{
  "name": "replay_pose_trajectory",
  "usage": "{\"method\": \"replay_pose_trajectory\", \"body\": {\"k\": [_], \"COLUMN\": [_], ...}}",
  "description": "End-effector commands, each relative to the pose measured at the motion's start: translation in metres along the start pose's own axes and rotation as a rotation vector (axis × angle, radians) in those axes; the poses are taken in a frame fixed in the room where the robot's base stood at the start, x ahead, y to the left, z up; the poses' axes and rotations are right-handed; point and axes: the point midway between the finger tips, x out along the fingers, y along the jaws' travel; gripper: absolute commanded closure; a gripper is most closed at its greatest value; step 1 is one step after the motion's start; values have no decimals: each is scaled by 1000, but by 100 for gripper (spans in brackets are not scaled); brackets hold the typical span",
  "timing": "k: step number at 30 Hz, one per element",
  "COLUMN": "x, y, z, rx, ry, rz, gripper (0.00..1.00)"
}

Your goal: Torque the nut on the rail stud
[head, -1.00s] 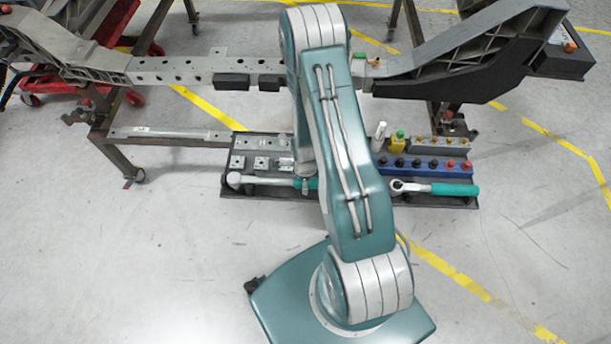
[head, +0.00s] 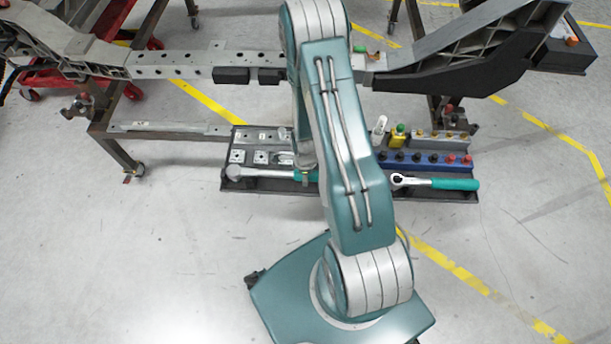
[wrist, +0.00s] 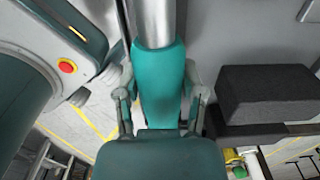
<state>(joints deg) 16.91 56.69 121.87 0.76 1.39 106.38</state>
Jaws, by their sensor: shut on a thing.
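A torque wrench with a metal head (head: 234,172) and a teal handle (head: 306,176) lies along the front left of the tool tray (head: 275,190). In the wrist view my gripper (wrist: 160,98) is shut around the teal handle (wrist: 160,75), with the metal shaft (wrist: 154,22) running to the top edge. In the head view my arm mostly hides the gripper. The chassis rail (head: 168,64) crosses the back. A small green piece (head: 360,49) sits on it just right of my arm. The nut and stud are too small to make out surely.
A ratchet with a teal handle (head: 455,184) lies at the tray's right front. A blue socket rack (head: 425,163) and a yellow bottle (head: 398,136) stand behind it. Square plates lie at the tray's left. Dark blocks (head: 231,75) are on the rail's near side.

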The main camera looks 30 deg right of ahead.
Motion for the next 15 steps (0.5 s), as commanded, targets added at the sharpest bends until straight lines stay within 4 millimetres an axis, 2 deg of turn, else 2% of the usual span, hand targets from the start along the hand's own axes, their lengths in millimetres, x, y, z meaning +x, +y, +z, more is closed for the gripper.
{"method": "replay_pose_trajectory", "body": {"k": [15], "x": [-33], "y": [-1], "z": [0], "rx": [0], "ry": [-1], "rz": [-3], "gripper": [100]}}
